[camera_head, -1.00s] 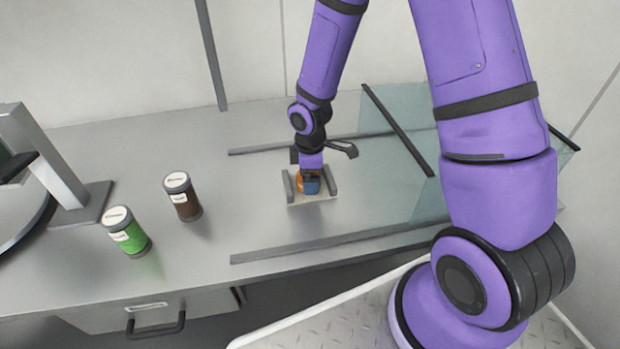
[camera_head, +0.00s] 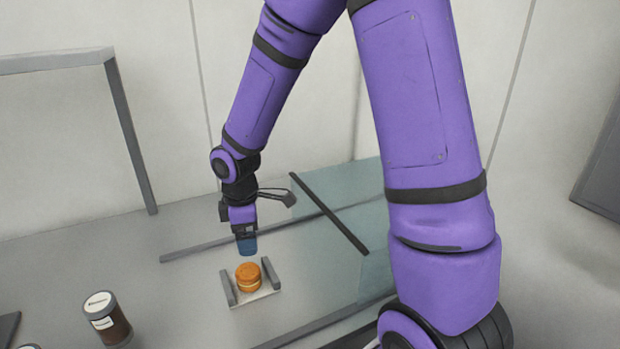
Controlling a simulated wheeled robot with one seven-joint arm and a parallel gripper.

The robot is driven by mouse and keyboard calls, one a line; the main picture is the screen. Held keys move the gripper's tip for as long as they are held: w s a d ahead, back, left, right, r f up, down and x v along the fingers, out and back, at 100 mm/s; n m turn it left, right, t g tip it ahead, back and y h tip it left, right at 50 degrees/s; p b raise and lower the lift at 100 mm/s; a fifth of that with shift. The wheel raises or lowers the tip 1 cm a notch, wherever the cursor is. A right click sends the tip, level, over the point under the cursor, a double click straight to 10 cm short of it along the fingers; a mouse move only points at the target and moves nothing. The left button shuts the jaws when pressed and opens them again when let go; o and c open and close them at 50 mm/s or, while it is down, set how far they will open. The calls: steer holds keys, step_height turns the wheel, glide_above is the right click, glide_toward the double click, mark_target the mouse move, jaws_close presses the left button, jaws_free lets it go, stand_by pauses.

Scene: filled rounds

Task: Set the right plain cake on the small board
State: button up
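A small round orange-brown cake with a paler band around its middle (camera_head: 248,277) sits on the small pale board (camera_head: 256,297), between the board's two grey side rails. It is the only cake in view. My gripper (camera_head: 247,246) points down with its blue fingertips just above and behind the cake in the picture, with a thin strip of board or counter showing between them. The fingers overlap from this side, so their opening does not show. Nothing is seen hanging from them.
A brown jar with a white label (camera_head: 106,318) stands at the lower left. A clear glass panel with a dark edge bar (camera_head: 329,212) is right of the board. Grey rails (camera_head: 200,247) run along the metal counter.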

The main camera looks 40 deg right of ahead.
steer(key=s+d+r+m+t, duration=0.15)
steer(key=s+r+m, duration=0.25)
steer(key=r, duration=0.4)
steer(key=s+d+r+m+t, duration=0.1)
steer(key=s+d+r+m, duration=0.2)
steer(key=s+r, duration=0.35)
steer(key=s+d+r+m+t, duration=0.1)
steer(key=s+r+m+t, duration=0.1)
steer(key=s+r+m, duration=0.4)
steer(key=s+r, duration=0.3)
steer(key=s, duration=0.2)
steer(key=shift+d+r, duration=0.25)
steer(key=shift+r, duration=0.1)
steer(key=shift+t, duration=0.25)
